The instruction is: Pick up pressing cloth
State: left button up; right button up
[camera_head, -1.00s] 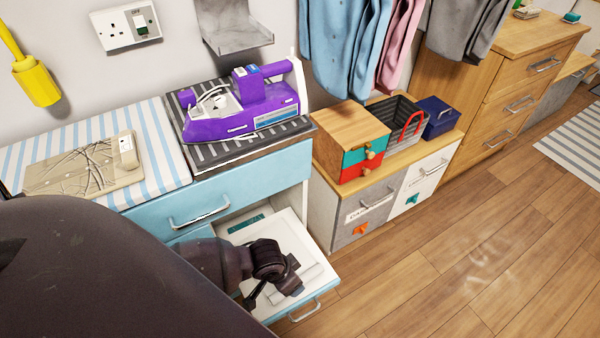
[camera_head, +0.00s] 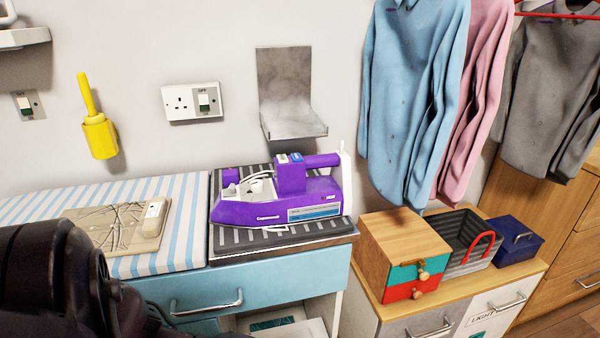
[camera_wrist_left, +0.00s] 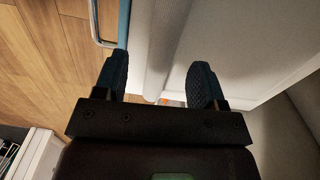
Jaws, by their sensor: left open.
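My left gripper (camera_wrist_left: 160,64) is open in the left wrist view, with its two dark fingers apart. It is over the inside of the open drawer. A pale rolled or folded piece (camera_wrist_left: 168,45), perhaps the pressing cloth, lies ahead of and between the fingers; I cannot tell whether they touch it. In the head view only a strip of the open drawer's inside shows at the bottom edge, with a teal item (camera_head: 272,324) in it. My left gripper is outside that view, and my dark arm fills the lower left corner.
A purple steam iron (camera_head: 277,195) stands on a striped dark rest above the blue upper drawer (camera_head: 250,283), which is shut. The open drawer's handle (camera_wrist_left: 97,25) shows in the left wrist view. A wooden box (camera_head: 404,248), a basket and hanging shirts are at the right.

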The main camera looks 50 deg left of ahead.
pick_arm(q)
jog(key=f+b, duration=0.1)
jog(key=f, duration=0.1)
jog(key=f+b, duration=0.1)
jog(key=f, duration=0.1)
jog(key=shift+a+f, duration=0.2)
jog(key=shift+f, duration=0.1)
jog(key=shift+w+f, duration=0.1)
jog(key=shift+f, duration=0.1)
jog(key=shift+w+r, duration=0.1)
jog(key=shift+w, duration=0.05)
jog(key=c, duration=1)
pick_arm(e)
jog(key=shift+w+a+f+n, duration=0.2)
jog(key=shift+w+f+n, duration=0.1)
jog(key=shift+n, duration=0.1)
